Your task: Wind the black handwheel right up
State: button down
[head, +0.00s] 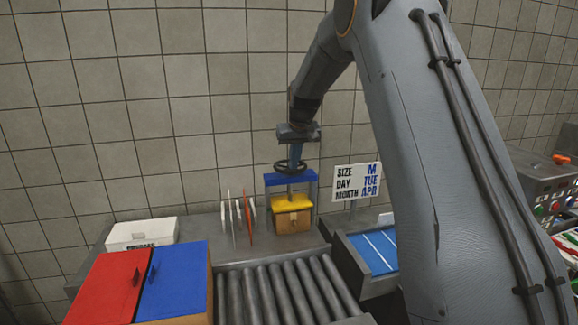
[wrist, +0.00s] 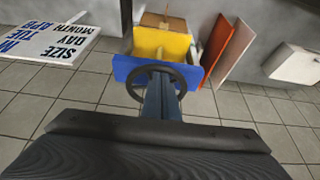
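The black handwheel (head: 287,168) lies flat on top of a press with a blue crossbar (head: 290,179). Under the crossbar are a yellow plate (head: 292,202) and a brown box (head: 292,221). My gripper (head: 296,163) points down at the wheel from above, its blue fingers at the wheel's right part. In the wrist view the wheel (wrist: 132,91) shows as a dark ring, with my fingers (wrist: 160,82) overlapping its middle and near side. The fingers look close together as one narrow bar. Whether they grip the wheel is hidden.
Thin upright boards (head: 238,219) stand left of the press, and a sign (head: 357,181) stands to its right. A roller conveyor (head: 285,290) lies in front. Red (head: 108,285) and blue (head: 173,280) lids are front left, a blue tray (head: 372,252) right.

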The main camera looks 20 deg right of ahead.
aim_at(304, 166)
jog(key=shift+s+d+f, duration=0.15)
jog(key=shift+d+f, duration=0.3)
jog(key=shift+d, duration=0.2)
jog(key=shift+w+d, duration=0.2)
jog(key=shift+d, duration=0.25)
jog(key=shift+w+d, duration=0.2)
jog(key=shift+d, duration=0.25)
jog(key=shift+w+d, duration=0.7)
jog(key=shift+w, duration=0.1)
jog(key=shift+r, duration=0.15)
